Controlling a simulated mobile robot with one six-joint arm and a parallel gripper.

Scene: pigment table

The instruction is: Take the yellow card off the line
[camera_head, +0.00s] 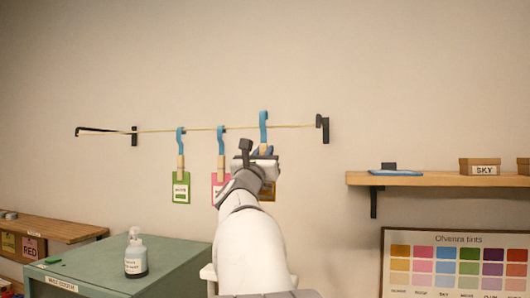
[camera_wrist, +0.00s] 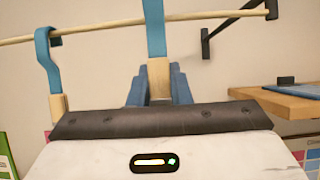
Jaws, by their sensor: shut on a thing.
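The line (camera_head: 200,129) runs between two black wall brackets. Three blue hooks are on it, each with a wooden peg. The right hook (camera_head: 264,122) is over my gripper (camera_head: 263,152). The card is hidden in the wrist view.
A green card (camera_head: 181,188) and a partly covered pink card (camera_head: 216,190) hang to the left. A wooden shelf (camera_head: 430,179) with boxes is at right, above a tint chart (camera_head: 455,232). A green cabinet (camera_head: 180,262) with a white bottle (camera_head: 136,256) stands lower left.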

